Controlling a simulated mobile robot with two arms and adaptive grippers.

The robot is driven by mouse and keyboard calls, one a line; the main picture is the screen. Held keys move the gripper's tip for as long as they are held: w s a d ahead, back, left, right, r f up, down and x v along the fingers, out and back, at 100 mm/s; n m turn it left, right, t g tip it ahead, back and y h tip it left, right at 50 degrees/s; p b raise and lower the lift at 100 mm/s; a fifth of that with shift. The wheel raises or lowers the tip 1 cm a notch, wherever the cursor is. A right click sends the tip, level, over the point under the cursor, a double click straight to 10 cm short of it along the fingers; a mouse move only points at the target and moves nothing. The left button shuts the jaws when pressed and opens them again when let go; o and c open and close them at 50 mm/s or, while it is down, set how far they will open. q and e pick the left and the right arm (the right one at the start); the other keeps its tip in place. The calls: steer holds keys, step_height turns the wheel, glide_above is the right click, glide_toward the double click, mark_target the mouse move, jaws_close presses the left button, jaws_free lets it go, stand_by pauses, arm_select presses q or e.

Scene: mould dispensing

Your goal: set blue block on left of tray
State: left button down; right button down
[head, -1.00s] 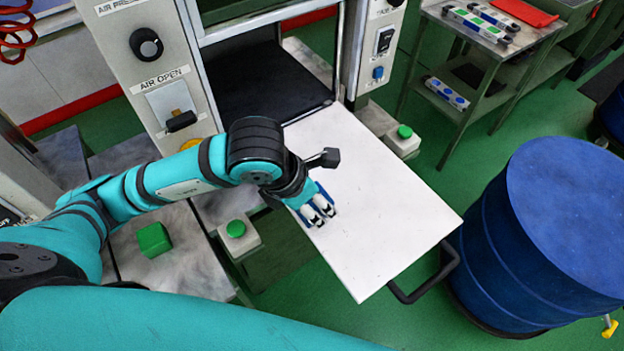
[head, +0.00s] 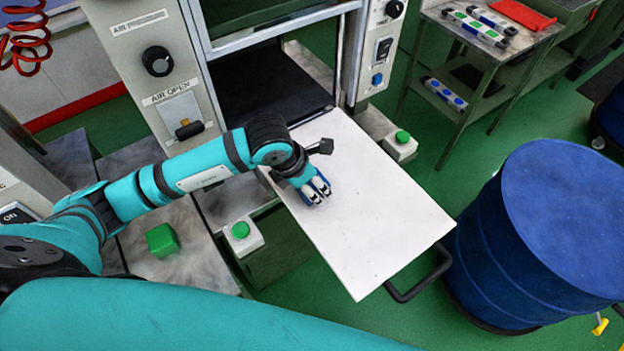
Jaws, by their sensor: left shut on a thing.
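The white tray (head: 375,222) is pulled out from the machine, with a black handle at its front edge. My left gripper (head: 317,192) is over the left part of the tray, close to its left edge. It is shut on the blue block (head: 307,198), of which only small parts show around the fingers. I cannot tell whether the block touches the tray. My right gripper is not in view.
A green block (head: 162,240) lies on the grey surface at the left. Green push buttons (head: 240,231) flank the tray. A blue drum (head: 560,220) stands to the right. Most of the tray's right and front is clear.

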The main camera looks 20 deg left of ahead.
arm_select(q)
steer(key=shift+r, duration=0.1)
steer(key=shift+c, duration=2.2)
jaws_free()
steer(key=b+v, duration=0.2)
steer(key=v, duration=1)
steer(key=shift+b, duration=0.35)
steer(key=shift+s, duration=0.15)
